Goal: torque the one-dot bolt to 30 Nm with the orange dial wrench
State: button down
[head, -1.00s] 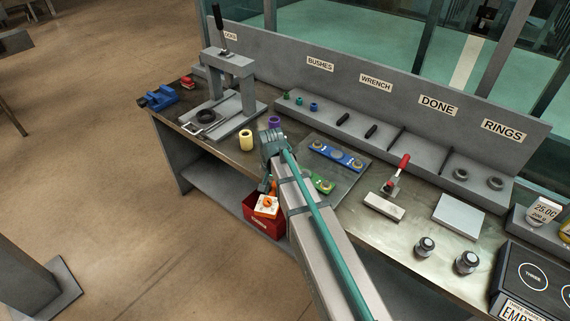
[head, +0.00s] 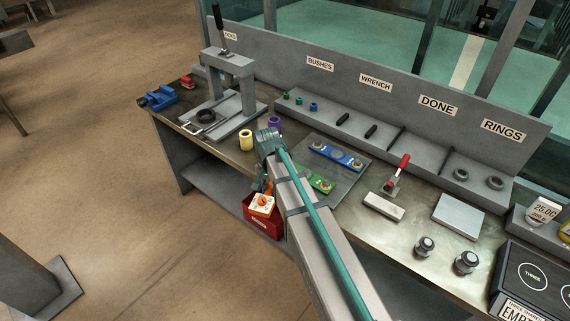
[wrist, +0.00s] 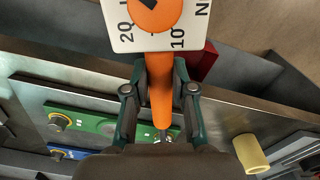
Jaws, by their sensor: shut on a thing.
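The orange dial wrench has a white square dial face with an orange knob (head: 263,204) in the head view. In the wrist view its orange handle (wrist: 160,100) runs between my fingers, and the dial (wrist: 122,42) with 20 and 10 marks is at the top. My gripper (wrist: 160,88) is shut on the handle; my arm mostly hides it in the head view. A green block (head: 318,184) and a blue block (head: 336,156) with bolts lie on a grey plate. The green block also shows in the wrist view (wrist: 100,123), with a bolt (wrist: 58,122).
A red bin (head: 262,224) is at the bench front, below the wrench dial. Yellow (head: 246,141) and purple (head: 274,123) cylinders and a grey press (head: 232,85) stand to the left. A red-handled clamp (head: 397,178) and a pale pad (head: 458,216) are right of the plate.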

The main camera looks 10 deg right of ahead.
jog(key=shift+w+a+m, duration=0.95)
jog(key=shift+a+m, duration=0.15)
jog(key=shift+a, duration=0.15)
dwell(1.0)
jog(key=shift+w+a+m, duration=1)
jog(key=shift+w, duration=0.15)
dwell(1.1)
jog(key=shift+w+a+m+p, duration=0.2)
jog(key=shift+w+a+m, duration=0.25)
jog(key=shift+w+m, duration=0.15)
jog(key=shift+w+a+m+p, duration=0.15)
jog(key=shift+w+a+m, duration=0.3)
jog(key=shift+w, duration=0.25)
dwell(0.9)
jog(key=shift+w+a+m, duration=0.2)
jog(key=shift+w+m, duration=0.25)
jog(key=shift+w, duration=0.1)
jog(key=shift+w+a+m, duration=0.15)
jog(key=shift+w+m, duration=0.25)
jog(key=shift+w, duration=0.1)
